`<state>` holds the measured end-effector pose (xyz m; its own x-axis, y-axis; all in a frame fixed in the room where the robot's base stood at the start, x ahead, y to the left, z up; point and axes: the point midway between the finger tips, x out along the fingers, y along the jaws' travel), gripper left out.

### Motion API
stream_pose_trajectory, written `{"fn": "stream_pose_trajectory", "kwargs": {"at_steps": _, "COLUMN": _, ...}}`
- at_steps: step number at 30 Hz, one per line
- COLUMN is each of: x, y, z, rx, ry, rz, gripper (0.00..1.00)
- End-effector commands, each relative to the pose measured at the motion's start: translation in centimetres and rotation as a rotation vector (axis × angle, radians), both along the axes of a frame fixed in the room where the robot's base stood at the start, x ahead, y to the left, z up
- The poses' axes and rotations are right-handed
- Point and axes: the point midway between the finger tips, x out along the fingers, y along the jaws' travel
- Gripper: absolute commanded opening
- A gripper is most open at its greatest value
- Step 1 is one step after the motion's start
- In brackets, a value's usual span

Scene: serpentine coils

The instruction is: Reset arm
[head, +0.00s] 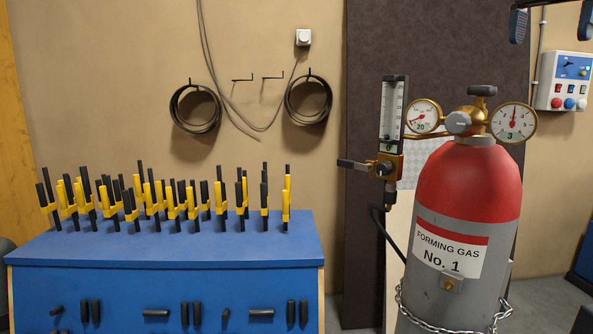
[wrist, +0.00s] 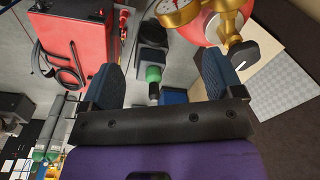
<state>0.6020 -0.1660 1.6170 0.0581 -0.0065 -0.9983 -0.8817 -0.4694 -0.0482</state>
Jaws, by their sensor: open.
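My gripper (wrist: 160,78) shows in the wrist view with its two blue-padded fingers wide apart and nothing held between them. In the head view its fingertips (head: 552,24) hang at the top right corner, above and right of the gas cylinder. Part of my arm is cut off by the top edge there. The red and grey gas cylinder (head: 468,190), labelled "Forming Gas No. 1", stands upright at the right. In the wrist view its brass gauge (wrist: 180,8) appears at the top, beyond the fingers and apart from them.
A flow meter (head: 392,115) and a right-hand gauge (head: 513,123) stick out from the cylinder top. A blue bench (head: 170,250) with several yellow and black clamps stands left. Coils (head: 308,100) hang on the wall. A button box (head: 570,82) is at far right. The wrist view shows a red cabinet (wrist: 80,35).

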Motion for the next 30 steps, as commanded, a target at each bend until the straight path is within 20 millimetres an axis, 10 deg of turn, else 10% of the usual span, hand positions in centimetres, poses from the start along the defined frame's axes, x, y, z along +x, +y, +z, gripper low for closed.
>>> {"fn": "stream_pose_trajectory", "kwargs": {"at_steps": 11, "x": -4.3, "y": 3.4, "z": -6.6, "rx": -0.041, "ry": -0.109, "rz": 0.304, "gripper": 0.86}}
{"fn": "stream_pose_trajectory", "kwargs": {"at_steps": 30, "x": -16.5, "y": 9.6, "z": -28.6, "rx": -0.253, "ry": -0.348, "rz": 1.011, "gripper": 0.86}}
